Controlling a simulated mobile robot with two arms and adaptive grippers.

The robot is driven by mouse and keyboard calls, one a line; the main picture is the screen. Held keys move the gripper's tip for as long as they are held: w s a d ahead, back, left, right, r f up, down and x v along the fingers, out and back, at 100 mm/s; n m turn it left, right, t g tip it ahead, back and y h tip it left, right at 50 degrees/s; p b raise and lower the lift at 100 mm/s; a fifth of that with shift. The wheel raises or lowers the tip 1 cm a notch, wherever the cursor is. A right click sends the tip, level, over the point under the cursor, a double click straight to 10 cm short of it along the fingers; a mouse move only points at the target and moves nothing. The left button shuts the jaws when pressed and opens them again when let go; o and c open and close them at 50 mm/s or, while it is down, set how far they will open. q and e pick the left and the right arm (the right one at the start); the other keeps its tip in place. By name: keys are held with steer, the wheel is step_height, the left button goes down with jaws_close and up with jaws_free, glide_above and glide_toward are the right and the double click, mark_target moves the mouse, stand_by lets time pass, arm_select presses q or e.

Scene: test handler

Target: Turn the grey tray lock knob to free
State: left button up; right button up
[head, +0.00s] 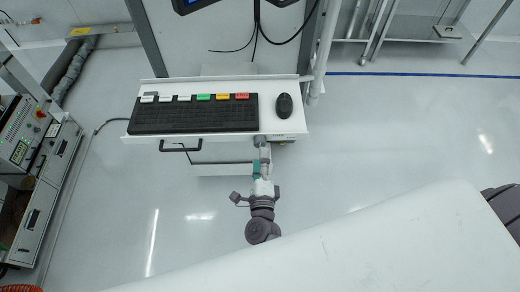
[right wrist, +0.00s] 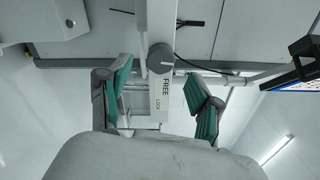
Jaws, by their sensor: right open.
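The grey tray lock knob (right wrist: 160,57) is a round knob on a pale plate in the right wrist view. The words FREE and LOCK are printed on the plate below it. Which word its mark points to is too small to tell. My right gripper (right wrist: 158,73) is open, its green-padded fingers either side of the knob and apart from it. In the head view my right gripper (head: 262,164) is just below the front edge of the white keyboard tray (head: 289,126), right of the dark handle. My left gripper is not in view.
The tray carries a black keyboard (head: 195,117), several coloured keys and a black mouse (head: 284,105). A dark handle (head: 180,149) sticks out from the tray's front. A cabinet with a control panel (head: 20,152) stands at left. Floor to the right is clear.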

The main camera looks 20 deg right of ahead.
steer(key=v, duration=0.8)
steer(key=shift+r, duration=0.1)
